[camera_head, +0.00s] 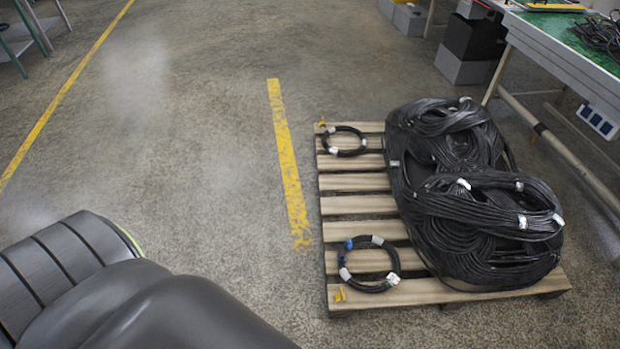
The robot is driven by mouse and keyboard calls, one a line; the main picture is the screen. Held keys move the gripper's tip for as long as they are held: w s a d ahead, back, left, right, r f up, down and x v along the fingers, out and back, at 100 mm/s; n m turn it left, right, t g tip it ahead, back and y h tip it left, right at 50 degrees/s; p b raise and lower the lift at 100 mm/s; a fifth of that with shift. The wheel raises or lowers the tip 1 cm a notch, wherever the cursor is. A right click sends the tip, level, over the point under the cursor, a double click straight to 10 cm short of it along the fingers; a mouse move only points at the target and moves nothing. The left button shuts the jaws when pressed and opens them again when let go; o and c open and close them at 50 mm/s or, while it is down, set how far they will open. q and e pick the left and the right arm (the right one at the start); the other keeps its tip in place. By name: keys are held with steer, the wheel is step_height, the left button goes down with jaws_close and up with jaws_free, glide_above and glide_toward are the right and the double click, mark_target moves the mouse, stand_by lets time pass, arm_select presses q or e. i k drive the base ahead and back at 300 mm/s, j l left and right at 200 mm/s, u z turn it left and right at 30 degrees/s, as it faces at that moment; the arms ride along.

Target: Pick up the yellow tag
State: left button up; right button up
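Two small yellow-orange tags show on the wooden pallet. One yellow tag (340,295) is at the pallet's near left corner, just below and left of the near hose coil (345,272). The other yellow tag (322,122) is at the far left corner, beside the far hose coil (327,146). Both coils are black rings with white bands; the near one also has a blue part. Whether each tag is attached to its coil is too small to tell. Neither of my grippers is in view.
The pallet (355,206) carries a large heap of black hoses (485,215) on its right side. A green-topped workbench (560,30) stands at the right, with grey and black boxes (475,38) by it. The concrete floor left of the pallet is clear, with yellow painted lines.

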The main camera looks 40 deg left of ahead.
mark_target(341, 296)
steer(key=j, duration=0.4)
steer(key=k+j+z, duration=0.1)
steer(key=j, duration=0.35)
steer(key=k+j, duration=0.1)
steer(key=j, duration=0.3)
steer(key=k+j+z, duration=0.1)
steer(key=j, duration=0.3)
steer(key=k+j+z, duration=0.1)
steer(key=j, duration=0.3)
steer(key=k+j, duration=0.1)
steer(key=j, duration=0.3)
steer(key=k+j+z, duration=0.1)
steer(key=j, duration=0.3)
steer(key=k+j, duration=0.15)
steer(key=j, duration=0.2)
steer(key=k+j, duration=0.15)
steer(key=j, duration=0.2)
steer(key=k+j, duration=0.15)
steer(key=j, duration=0.15)
steer(key=k+j+z, duration=0.1)
steer(key=j, duration=0.25)
